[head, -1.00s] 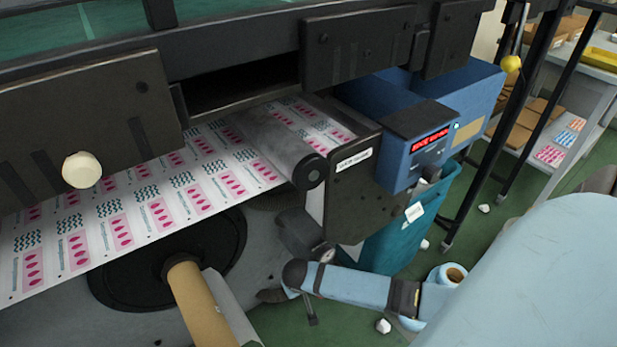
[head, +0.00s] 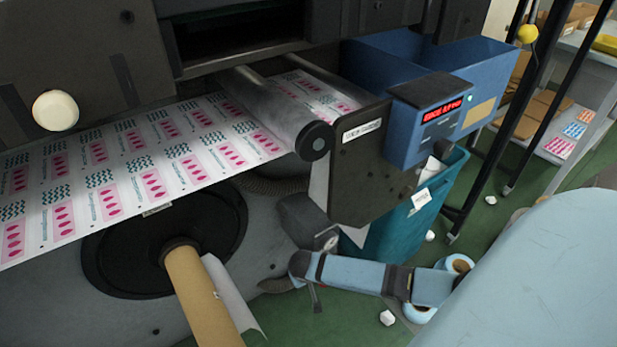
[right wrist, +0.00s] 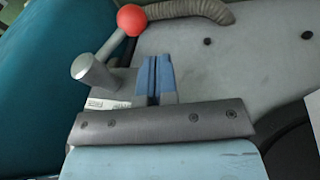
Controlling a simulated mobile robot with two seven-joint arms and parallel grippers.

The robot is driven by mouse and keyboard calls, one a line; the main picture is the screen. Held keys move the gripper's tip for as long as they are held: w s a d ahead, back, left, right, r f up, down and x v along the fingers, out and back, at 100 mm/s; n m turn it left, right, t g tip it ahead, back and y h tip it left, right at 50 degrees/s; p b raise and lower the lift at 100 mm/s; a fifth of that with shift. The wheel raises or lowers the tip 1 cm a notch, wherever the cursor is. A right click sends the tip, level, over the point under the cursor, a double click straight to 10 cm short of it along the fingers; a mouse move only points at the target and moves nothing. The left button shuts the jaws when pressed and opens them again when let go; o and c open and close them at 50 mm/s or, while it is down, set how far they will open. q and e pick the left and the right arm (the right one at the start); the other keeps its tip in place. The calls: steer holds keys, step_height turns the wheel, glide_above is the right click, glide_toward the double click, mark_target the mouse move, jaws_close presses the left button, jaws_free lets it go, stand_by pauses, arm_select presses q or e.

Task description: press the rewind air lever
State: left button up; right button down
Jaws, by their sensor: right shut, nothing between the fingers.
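A lever with a red ball (right wrist: 131,20) on a thin grey rod shows at the top of the right wrist view. Its rod slants down to the left, towards a thick grey cylinder (right wrist: 92,72). My right gripper (right wrist: 155,58) has its blue fingers shut and empty. In that picture the fingers are below and slightly right of the ball, apart from it. In the head view my right arm reaches in low from the right beside the machine; its fingertips and the red ball cannot be made out there. My left gripper is not in view.
The printed label web (head: 150,165) runs across the machine above a cardboard core (head: 205,300). A teal bin (head: 425,200) stands below the blue box with a red display (head: 428,118). A corrugated hose (right wrist: 195,10) lies right of the red ball. Green floor shows with scattered white scraps (head: 387,318).

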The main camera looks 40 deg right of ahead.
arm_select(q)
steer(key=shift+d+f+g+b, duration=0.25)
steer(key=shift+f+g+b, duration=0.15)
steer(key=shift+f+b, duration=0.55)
arm_select(e)
steer(key=d+f, duration=0.2)
steer(key=f, duration=0.2)
steer(key=shift+s+d, duration=0.4)
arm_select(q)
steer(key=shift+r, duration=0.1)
